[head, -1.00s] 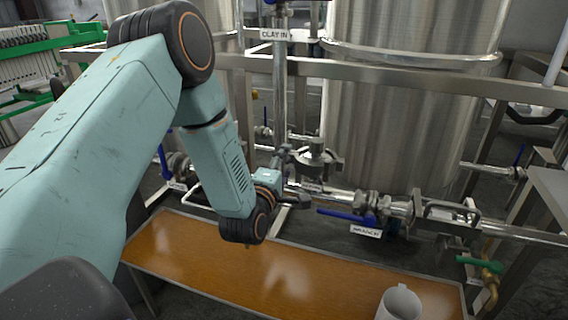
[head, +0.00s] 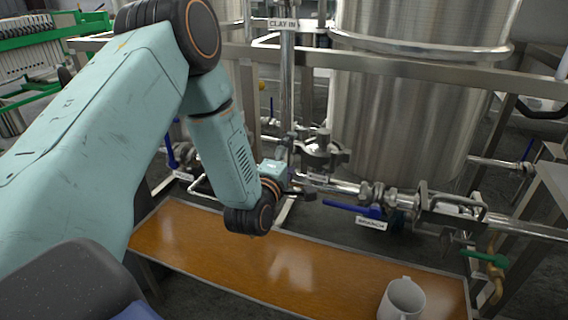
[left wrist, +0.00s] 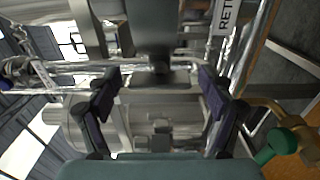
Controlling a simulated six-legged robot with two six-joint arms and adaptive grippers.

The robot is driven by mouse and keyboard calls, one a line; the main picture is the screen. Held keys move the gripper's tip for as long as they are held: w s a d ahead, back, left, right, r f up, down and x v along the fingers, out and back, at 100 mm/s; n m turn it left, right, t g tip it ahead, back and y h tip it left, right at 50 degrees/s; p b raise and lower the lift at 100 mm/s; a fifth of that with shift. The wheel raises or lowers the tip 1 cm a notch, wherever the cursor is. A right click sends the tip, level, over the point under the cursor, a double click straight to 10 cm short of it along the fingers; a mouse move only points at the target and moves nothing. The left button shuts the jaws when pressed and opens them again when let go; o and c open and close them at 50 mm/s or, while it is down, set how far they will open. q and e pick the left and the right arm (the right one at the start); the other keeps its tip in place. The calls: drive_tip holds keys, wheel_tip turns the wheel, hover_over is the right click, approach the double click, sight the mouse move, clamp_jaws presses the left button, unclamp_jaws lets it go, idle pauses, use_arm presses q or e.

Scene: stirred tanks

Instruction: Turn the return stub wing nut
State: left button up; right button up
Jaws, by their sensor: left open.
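The return stub (head: 322,156) is a short steel pipe end with a clamped cap, right of my left gripper in the head view. Its wing nut is too small and dark to make out clearly there. My left gripper (head: 300,168) is open, its fingers pointing at the stub's clamp. In the left wrist view the two dark fingers (left wrist: 160,82) stand wide apart. A blurred steel fitting (left wrist: 160,62) lies between them, with no finger visibly touching it. A label reading "RET" (left wrist: 224,16) is at the top right there. My right gripper is not in view.
A blue-handled valve (head: 352,208) and steel piping (head: 440,215) lie right of the stub. A brass valve with green handle (head: 485,258) is farther right. A large steel tank (head: 415,110) stands behind. A white mug (head: 402,298) stands on the brown bench (head: 215,255).

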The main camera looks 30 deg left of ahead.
use_arm(q)
drive_tip(key=v, duration=1.1)
drive_tip(key=shift+s, duration=0.3)
drive_tip(key=shift+w+d, duration=0.1)
drive_tip(key=shift+d, duration=0.05)
drive_tip(key=x, duration=1.2)
